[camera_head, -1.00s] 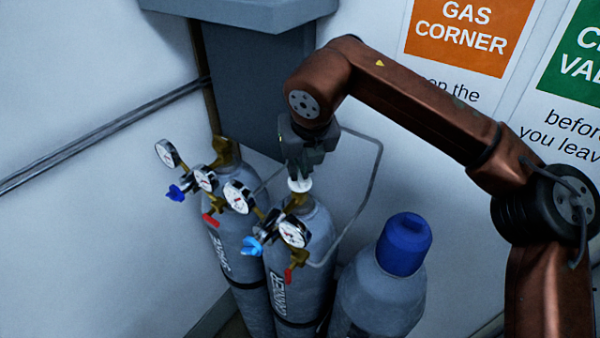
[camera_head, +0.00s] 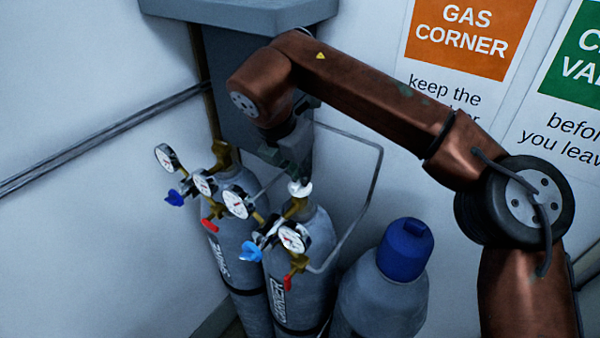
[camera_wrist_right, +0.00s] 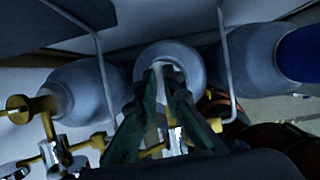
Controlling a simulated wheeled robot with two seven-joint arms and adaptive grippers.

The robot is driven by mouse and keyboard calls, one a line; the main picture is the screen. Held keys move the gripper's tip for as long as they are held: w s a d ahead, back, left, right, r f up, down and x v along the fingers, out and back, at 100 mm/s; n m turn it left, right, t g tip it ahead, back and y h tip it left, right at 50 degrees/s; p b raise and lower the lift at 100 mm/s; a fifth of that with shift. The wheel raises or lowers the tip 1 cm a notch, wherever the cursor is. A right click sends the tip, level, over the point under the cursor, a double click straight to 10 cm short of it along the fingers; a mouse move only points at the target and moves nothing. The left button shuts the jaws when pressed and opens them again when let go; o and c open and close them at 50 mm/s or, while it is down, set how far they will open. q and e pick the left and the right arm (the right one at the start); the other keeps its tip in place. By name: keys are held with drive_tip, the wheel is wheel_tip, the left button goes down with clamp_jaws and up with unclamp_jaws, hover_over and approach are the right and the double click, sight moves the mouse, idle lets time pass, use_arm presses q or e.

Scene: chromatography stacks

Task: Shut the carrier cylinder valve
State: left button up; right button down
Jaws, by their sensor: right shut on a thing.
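The carrier cylinder (camera_head: 303,310) is the grey one in the middle of the head view, with CARRIER lettered on its side. Its white valve knob (camera_head: 301,190) sits on top, above the brass neck. My right gripper (camera_head: 296,177) is at the knob from above, tilted, and shut on it; the fingers hide part of the knob. In the right wrist view the dark green fingers (camera_wrist_right: 163,100) come together over the top of the grey cylinder (camera_wrist_right: 190,58). My left gripper is not in view.
Gauges (camera_head: 292,239) with a light-blue knob (camera_head: 251,250) and red lever (camera_head: 287,283) sit close in front of the valve. A second gauged cylinder (camera_head: 232,240) stands left, a blue-capped cylinder (camera_head: 380,300) right. A thin grey pipe (camera_head: 380,165) runs behind.

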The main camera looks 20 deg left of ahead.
drive_tip(key=shift+a+r+m, duration=0.1)
drive_tip(key=shift+r+m, duration=0.1)
drive_tip(key=shift+m, duration=0.2)
drive_tip(key=c, duration=2.5)
unclamp_jaws()
drive_tip(key=shift+o, duration=0.8)
drive_tip(key=shift+s+f, duration=0.1)
drive_tip(key=shift+s, duration=0.05)
drive_tip(key=v, duration=1.2)
drive_tip(key=shift+a, duration=0.3)
